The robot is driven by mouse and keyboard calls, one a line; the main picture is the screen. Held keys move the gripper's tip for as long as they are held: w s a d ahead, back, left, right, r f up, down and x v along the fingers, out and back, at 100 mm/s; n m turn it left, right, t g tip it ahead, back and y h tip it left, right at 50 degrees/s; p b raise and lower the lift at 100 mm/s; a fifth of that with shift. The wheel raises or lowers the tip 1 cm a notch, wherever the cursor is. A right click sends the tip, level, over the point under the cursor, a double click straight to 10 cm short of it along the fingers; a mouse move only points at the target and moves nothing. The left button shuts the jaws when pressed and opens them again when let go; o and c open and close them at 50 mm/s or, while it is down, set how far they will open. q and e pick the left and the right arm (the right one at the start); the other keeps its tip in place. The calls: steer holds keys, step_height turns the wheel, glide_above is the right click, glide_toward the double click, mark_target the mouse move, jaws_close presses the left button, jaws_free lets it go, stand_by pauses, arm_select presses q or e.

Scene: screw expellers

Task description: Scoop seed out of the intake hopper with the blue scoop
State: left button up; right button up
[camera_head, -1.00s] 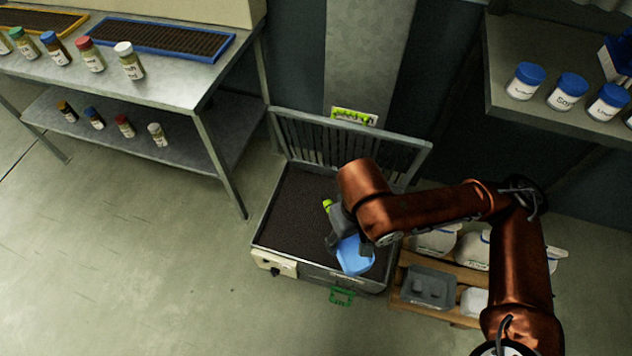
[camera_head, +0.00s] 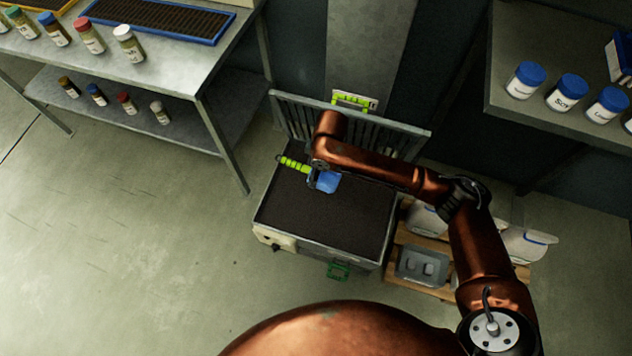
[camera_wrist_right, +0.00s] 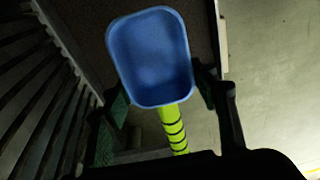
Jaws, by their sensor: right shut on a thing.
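The blue scoop (camera_head: 328,182) has a blue bowl and a yellow-green ringed handle (camera_head: 293,164). My right gripper (camera_head: 313,180) is shut on it over the back part of the intake hopper (camera_head: 318,250). The hopper is an open metal box with dark seed inside. In the right wrist view, the scoop's bowl (camera_wrist_right: 150,60) shows between the fingers of my gripper (camera_wrist_right: 163,95); no seed is visible in it. The handle (camera_wrist_right: 173,130) runs back toward the wrist. I cannot tell if the bowl touches the seed. My left gripper is not in view.
A slatted grate (camera_head: 292,120) stands at the hopper's back edge. A green handle (camera_head: 338,270) is at its front. A wooden pallet (camera_head: 440,283) with a grey container (camera_head: 421,266) is at the right. A metal table (camera_head: 215,75) with jars is at the left. Floor in front is free.

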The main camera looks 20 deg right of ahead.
arm_select(q)
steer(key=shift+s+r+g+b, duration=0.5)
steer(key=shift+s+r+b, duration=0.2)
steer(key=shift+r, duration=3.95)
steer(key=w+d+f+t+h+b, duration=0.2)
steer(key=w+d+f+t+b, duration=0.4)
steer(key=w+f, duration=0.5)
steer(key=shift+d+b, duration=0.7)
steer(key=shift+b, duration=0.35)
arm_select(e)
steer(key=w+d+f+n+y, duration=0.1)
steer(key=d+f+n, duration=0.1)
steer(key=f, duration=1.3)
steer(key=w+d+f+n+y, duration=0.1)
steer(key=f+n, duration=0.3)
steer(key=f, duration=1)
steer(key=shift+d+f+g+y, duration=0.35)
steer(key=shift+d+y, duration=0.35)
steer(key=shift+d, duration=0.15)
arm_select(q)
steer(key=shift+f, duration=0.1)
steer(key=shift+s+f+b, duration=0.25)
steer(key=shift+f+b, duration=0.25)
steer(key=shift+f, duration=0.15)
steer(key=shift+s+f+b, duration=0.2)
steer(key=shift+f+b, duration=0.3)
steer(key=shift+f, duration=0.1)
arm_select(e)
steer(key=shift+f, duration=1.85)
steer(key=shift+r, duration=0.1)
